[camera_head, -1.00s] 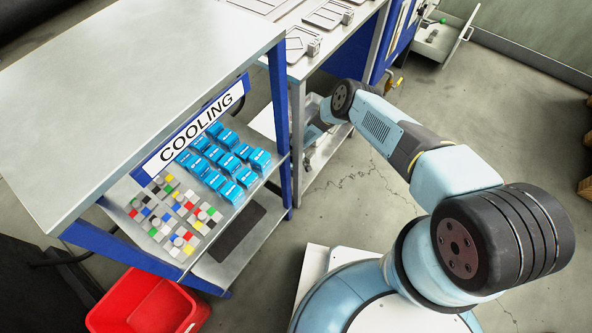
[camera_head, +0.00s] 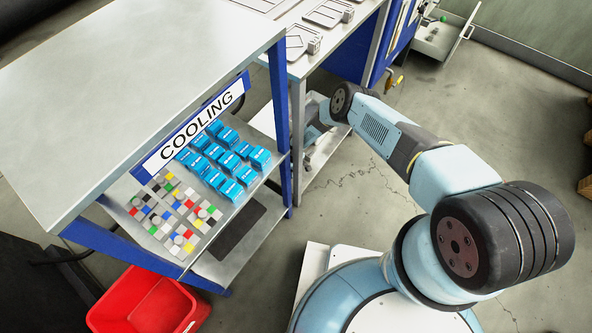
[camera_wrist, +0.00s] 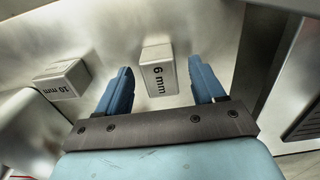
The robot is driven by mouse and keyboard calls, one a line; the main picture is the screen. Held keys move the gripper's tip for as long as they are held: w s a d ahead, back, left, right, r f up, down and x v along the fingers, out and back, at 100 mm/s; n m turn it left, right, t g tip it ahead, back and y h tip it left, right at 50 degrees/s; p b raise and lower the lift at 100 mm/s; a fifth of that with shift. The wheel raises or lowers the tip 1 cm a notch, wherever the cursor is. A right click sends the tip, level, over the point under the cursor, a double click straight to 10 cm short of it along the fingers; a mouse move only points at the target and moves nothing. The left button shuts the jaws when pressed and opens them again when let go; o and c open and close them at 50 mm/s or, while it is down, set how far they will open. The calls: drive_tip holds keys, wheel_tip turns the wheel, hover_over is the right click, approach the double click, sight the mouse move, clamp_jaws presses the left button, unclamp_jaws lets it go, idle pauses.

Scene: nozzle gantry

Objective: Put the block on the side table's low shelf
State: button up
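In the wrist view, a grey block labelled "6 mm" (camera_wrist: 158,72) stands on a metal surface (camera_wrist: 120,35), between and a little ahead of my fingertips. My gripper (camera_wrist: 162,88) is open, with a gap between the block and each blue finger. A second grey block labelled "10 mm" (camera_wrist: 62,80) stands to the left, outside the fingers.
The cooling rack (camera_head: 130,80) with a "COOLING" sign (camera_head: 196,127) stands left of my arm, with blue blocks (camera_head: 222,160) and coloured pieces on its shelf. A red bin (camera_head: 150,305) is on the floor. Flat trays lie on the side table's top (camera_head: 292,65).

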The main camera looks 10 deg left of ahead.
drive_tip(key=shift+r, duration=4.35)
